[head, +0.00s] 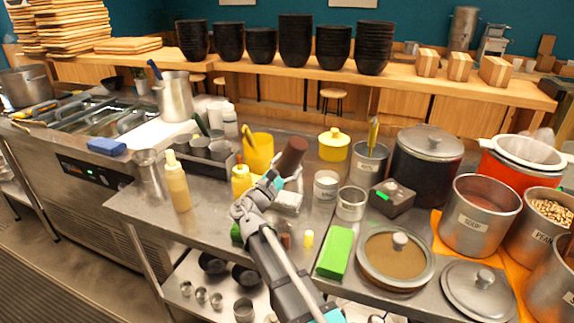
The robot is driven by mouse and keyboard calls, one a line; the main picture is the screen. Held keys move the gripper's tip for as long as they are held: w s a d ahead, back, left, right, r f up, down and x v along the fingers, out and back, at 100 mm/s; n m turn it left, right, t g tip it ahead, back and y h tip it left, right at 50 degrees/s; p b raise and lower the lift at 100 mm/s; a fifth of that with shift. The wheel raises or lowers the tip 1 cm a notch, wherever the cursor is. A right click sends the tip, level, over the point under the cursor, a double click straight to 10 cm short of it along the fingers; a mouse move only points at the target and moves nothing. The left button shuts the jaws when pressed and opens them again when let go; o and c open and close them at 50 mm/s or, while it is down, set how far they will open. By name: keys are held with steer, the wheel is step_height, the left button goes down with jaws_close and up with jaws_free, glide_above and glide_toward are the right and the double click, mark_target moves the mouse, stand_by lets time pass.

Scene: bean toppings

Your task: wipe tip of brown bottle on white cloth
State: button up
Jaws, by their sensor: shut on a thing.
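My gripper (276,183) is shut on the brown bottle (291,157) and holds it above the middle of the metal counter. The bottle is tilted, its broad end up and to the right; its tip is not clearly visible. A whitish, folded-looking item (289,203) lies on the counter just right of and below my gripper. It may be the white cloth, but I cannot tell for sure. No contact between bottle and this item can be seen.
A yellow container (259,152) and a yellow bottle (241,180) stand left of my gripper. A pale squeeze bottle (177,182) stands farther left. Metal cups (351,204), a green block (335,252) and a lidded pan (395,257) are to the right. Bare counter (215,205) shows at left.

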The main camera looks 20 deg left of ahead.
steer(key=shift+f+b, duration=0.9)
steer(key=shift+f, duration=0.05)
stand_by(2.0)
steer(key=shift+d, duration=0.2)
steer(key=shift+s+d, duration=0.15)
steer(key=shift+d, duration=1.05)
steer(key=shift+s+d, duration=0.1)
steer(key=shift+d, duration=1.1)
steer(key=shift+r, duration=0.15)
steer(key=shift+r+p, duration=2.9)
steer(key=shift+p, duration=0.15)
steer(key=shift+c, duration=0.2)
steer(key=shift+r, duration=0.1)
